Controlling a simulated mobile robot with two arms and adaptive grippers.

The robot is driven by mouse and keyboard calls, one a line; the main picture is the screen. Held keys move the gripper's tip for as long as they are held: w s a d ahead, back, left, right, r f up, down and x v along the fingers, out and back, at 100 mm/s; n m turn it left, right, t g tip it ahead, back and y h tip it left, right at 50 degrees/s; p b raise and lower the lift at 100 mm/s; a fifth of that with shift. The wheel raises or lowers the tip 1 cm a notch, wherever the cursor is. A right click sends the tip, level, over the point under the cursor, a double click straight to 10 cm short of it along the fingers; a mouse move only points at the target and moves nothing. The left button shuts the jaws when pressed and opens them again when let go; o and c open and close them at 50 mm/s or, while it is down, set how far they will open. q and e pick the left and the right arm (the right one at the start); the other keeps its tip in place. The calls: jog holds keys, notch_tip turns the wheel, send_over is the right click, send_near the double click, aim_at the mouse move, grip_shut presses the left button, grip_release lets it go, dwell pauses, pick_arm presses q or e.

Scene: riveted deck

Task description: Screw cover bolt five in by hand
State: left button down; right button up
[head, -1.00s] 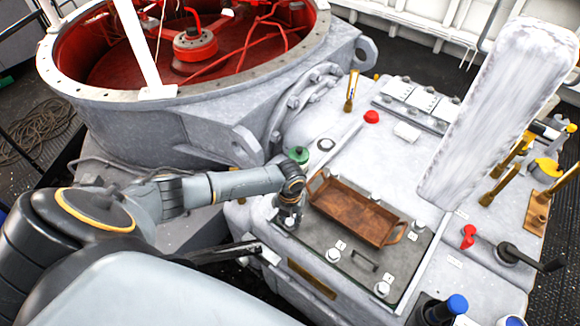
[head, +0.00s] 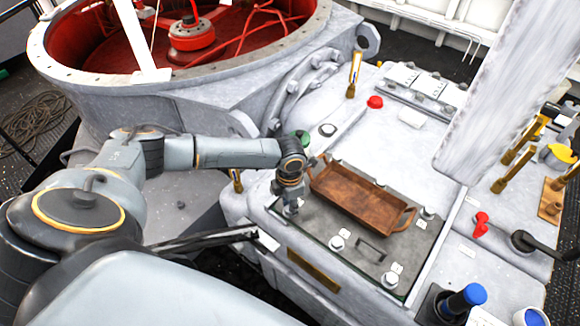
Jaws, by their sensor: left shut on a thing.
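The dark cover plate (head: 345,243) lies on the pale housing, with several bolts and small number tags along its edges. My left gripper (head: 291,201) points down at the plate's left corner, shut on a cover bolt (head: 291,210). The gripper hides most of this bolt, so its seating and number cannot be made out. Other bolts stand at the near edge (head: 336,242), the near right corner (head: 389,279) and the right side (head: 428,212). My right gripper is not in view.
A brown tray (head: 345,213) rests on the plate close beside my left gripper. A green cap (head: 303,137) is just behind the wrist. A pale streaked slab (head: 500,95) blocks part of the right side. A large round red-lined opening (head: 110,62) lies behind.

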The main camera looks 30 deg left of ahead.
pick_arm(q)
jog(key=shift+w+a+r+m+b, duration=0.1)
jog(key=shift+w+r+m+b, duration=0.15)
jog(key=shift+b, duration=0.2)
jog(key=c, duration=1.2)
grip_release()
jog(key=shift+o, duration=0.9)
jog(key=shift+s, duration=0.15)
jog(key=shift+s+f, duration=0.1)
notch_tip(320, 180, up, 12)
